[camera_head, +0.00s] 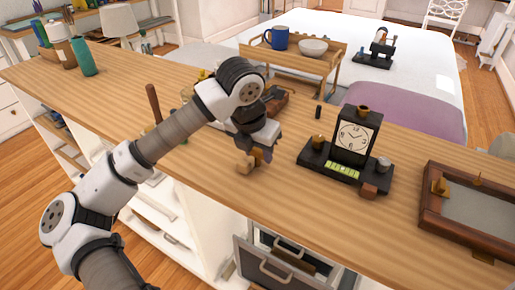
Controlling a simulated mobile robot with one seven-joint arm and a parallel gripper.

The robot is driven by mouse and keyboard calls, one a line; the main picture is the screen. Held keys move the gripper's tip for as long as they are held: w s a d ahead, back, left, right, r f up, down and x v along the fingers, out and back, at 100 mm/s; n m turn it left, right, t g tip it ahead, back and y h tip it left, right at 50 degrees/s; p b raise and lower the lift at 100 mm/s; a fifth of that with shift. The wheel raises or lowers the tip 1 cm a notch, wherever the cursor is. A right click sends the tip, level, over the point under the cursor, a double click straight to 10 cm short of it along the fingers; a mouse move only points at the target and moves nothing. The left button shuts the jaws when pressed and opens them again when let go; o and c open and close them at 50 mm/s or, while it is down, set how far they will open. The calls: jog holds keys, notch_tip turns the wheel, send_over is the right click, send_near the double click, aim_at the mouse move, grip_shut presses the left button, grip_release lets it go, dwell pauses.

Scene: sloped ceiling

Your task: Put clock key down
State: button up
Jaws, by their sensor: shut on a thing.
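My gripper (262,157) hangs over the front part of the wooden counter, left of the black clock. Its fingers are shut on a small brass-coloured piece, which looks like the clock key (245,166). The piece is at or just above the counter top; I cannot tell whether it touches. The clock (354,136) stands upright on a black base with a white dial facing me. A brass knob sits on its top, and small brass, grey and brown pieces sit on the base. My wrist hides part of the counter behind the gripper.
The wooden counter (225,176) has bare room between my gripper and its front edge. A brown-framed tray (432,215) lies at the right. A small black cylinder (318,112) stands behind the clock base. A wooden rack with a blue mug (277,38) and white bowl (313,47) stands behind.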

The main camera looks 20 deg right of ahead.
jog(key=shift+f+b, duration=0.3)
jog(key=shift+b, duration=0.2)
jog(key=shift+f, duration=0.15)
jog(key=o, duration=1)
jog(key=shift+r, duration=0.2)
jog(key=shift+r+p, duration=0.25)
jog(key=shift+p, duration=0.05)
jog(key=v, duration=1.2)
jog(key=shift+r, duration=0.1)
